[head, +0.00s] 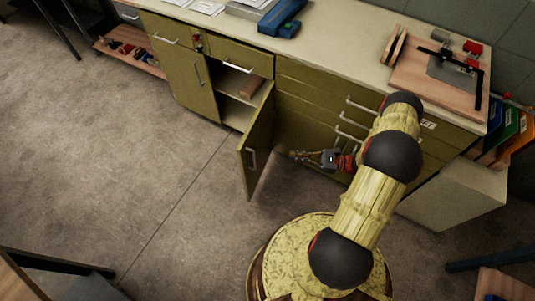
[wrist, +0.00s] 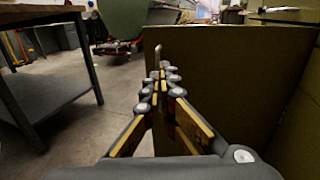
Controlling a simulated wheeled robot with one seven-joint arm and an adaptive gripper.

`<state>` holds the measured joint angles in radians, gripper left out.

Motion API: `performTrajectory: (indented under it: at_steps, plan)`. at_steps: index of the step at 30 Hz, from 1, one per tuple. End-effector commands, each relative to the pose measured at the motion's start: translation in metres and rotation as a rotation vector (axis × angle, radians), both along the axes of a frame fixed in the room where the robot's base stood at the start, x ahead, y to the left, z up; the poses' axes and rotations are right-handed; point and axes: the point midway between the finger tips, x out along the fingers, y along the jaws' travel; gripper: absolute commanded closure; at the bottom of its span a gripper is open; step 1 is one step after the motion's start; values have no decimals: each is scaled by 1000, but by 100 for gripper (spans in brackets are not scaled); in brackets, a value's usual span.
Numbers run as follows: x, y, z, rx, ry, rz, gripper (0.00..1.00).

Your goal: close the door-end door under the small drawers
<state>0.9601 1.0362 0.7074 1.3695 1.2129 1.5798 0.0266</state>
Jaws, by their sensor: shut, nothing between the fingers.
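The olive-green cabinet door (head: 257,141) stands wide open in the head view, swung out from the cabinet under a small drawer (head: 240,56). In the wrist view the shut fingertips (wrist: 160,66) point forward, with the door panel (wrist: 225,85) filling the right side. A thin handle end (wrist: 157,54) shows just beyond the tips.
A closed door (head: 185,75) is left of the opening, and closed drawers (head: 318,100) are to its right. The countertop (head: 335,55) carries a blue device (head: 281,18) and a wooden board (head: 435,80). Grey floor (head: 110,150) is clear left of the open door.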

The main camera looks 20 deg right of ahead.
Motion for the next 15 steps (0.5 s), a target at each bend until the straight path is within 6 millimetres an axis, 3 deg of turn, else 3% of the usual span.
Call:
performTrajectory:
  at_steps: [5,15]
  plan:
    - [9,15,1,2,-2,7,100]
    - [45,70,-1,1,-1,10,100]
